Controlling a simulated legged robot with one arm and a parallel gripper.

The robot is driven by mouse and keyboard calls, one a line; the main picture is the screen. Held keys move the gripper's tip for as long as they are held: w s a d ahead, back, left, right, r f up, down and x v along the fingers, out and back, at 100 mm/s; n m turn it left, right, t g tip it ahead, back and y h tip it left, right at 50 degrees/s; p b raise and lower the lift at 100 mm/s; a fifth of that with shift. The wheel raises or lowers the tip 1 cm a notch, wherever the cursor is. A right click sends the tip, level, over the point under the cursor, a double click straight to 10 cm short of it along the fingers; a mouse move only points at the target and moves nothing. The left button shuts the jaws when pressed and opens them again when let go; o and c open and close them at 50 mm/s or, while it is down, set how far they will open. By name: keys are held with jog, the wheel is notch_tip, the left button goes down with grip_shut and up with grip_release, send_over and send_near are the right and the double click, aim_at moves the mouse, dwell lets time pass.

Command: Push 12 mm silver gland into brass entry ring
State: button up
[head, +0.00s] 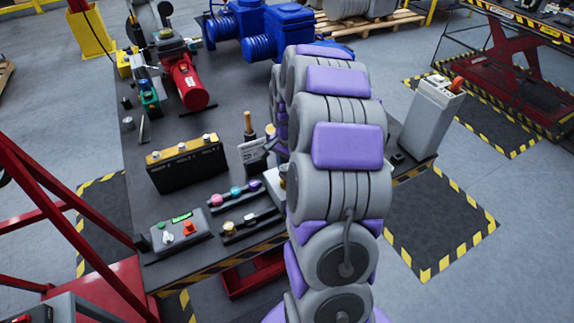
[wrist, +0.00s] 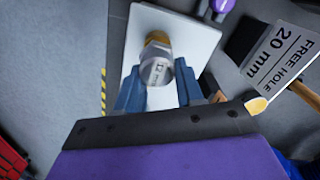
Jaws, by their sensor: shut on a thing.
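In the wrist view my gripper (wrist: 158,72) has its blue fingers on both sides of a silver gland marked 12 mm (wrist: 154,73) and is shut on it. A brass ring (wrist: 157,39) shows directly beyond the gland, on a pale plate (wrist: 186,38). The gland lines up closely with the ring and seems to touch it. I cannot tell how far it sits inside. In the head view my own arm hides the gripper, the gland and the ring.
In the wrist view a "FREE HOLE 20 mm" sign (wrist: 278,58) stands to the right. In the head view the bench holds a black box with a yellow top (head: 187,165), a control box (head: 180,233) and small racks with coloured parts (head: 232,194). A grey pedestal (head: 428,118) stands right.

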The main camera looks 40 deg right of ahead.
jog(key=shift+d+f, duration=0.1)
jog(key=shift+d, duration=0.1)
dwell(0.6)
jog(key=shift+f, duration=1.35)
jog(key=o, duration=1.1)
jog(key=shift+o, duration=0.2)
jog(key=shift+r, duration=0.1)
notch_tip(320, 180, up, 17)
jog(key=p, duration=0.3)
jog(key=shift+d, duration=0.1)
